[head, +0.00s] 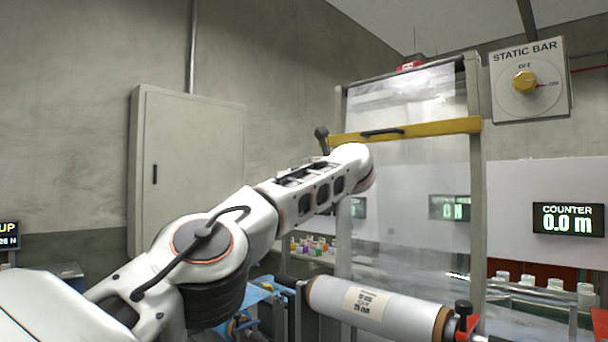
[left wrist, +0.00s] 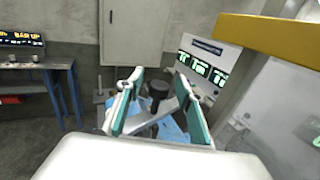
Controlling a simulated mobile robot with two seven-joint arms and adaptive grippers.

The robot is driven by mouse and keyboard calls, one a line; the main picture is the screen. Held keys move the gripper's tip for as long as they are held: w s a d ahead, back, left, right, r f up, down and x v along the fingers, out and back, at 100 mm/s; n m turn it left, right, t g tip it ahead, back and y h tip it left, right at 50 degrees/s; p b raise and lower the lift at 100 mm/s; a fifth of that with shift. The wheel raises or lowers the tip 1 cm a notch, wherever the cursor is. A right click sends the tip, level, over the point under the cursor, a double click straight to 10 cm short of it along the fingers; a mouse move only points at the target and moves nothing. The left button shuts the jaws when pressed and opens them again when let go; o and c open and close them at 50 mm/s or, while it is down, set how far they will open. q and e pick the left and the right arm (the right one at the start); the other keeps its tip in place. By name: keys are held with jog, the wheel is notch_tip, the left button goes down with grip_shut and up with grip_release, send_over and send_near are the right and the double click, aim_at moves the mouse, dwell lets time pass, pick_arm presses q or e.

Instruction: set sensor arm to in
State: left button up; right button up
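My left arm crosses the head view from the lower left, and its wrist covers its gripper there. In the left wrist view my left gripper (left wrist: 160,108) has its two teal-padded fingers apart. A grey bar (left wrist: 150,117) and a dark knob (left wrist: 158,90) show between the fingers; I cannot tell whether they touch. In the head view a dark knob on a short stem (head: 321,133) stands at the left end of the yellow bar (head: 440,128). I cannot tell for sure which part is the sensor arm. My right gripper is not in view.
The yellow bar crosses a tall frame (head: 476,200) with clear film, close by my wrist. A film roll (head: 375,305) lies below. A STATIC BAR dial (head: 525,81) and a COUNTER display (head: 568,219) are at right. A grey cabinet (head: 190,180) stands at the back left wall.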

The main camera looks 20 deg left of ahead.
pick_arm(q)
jog(key=shift+r, duration=0.1)
jog(key=shift+s+d+r, duration=0.1)
jog(key=shift+s+d, duration=0.15)
jog(key=shift+d, duration=0.1)
jog(key=v, duration=1.1)
jog(key=shift+s, duration=0.1)
